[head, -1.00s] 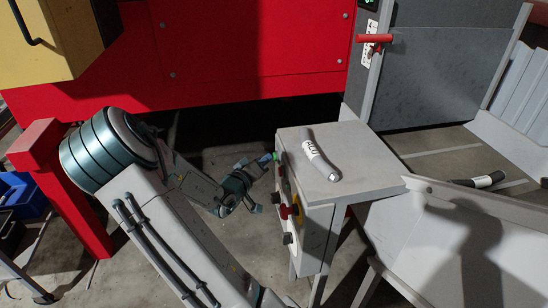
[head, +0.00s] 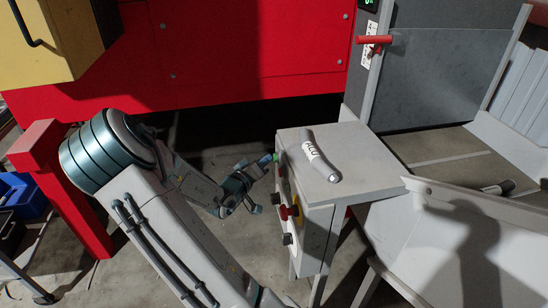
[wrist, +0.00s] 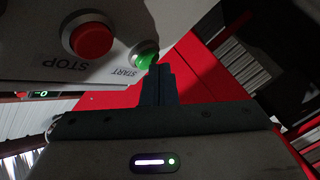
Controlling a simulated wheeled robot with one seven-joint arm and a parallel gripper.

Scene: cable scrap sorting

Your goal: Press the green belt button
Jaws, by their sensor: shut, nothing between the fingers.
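The green belt button (wrist: 146,55) is a round button marked START on a grey panel, beside the red STOP button (wrist: 92,38). In the head view the green button (head: 276,157) shows small at the upper end of the control box's left face. My gripper (head: 267,160) reaches it from the left. In the wrist view my gripper's fingers (wrist: 160,72) are together and empty, their tips right at the lower right edge of the green button. I cannot tell whether they touch it or whether it is pushed in.
The grey control box (head: 375,168) carries a grey labelled cable piece (head: 322,158) on top. A red knob (head: 284,213) sits lower on its face. A grey chute (head: 420,265) lies right, with another cable piece (head: 497,187) behind its edge. A red machine wall (head: 250,45) stands behind.

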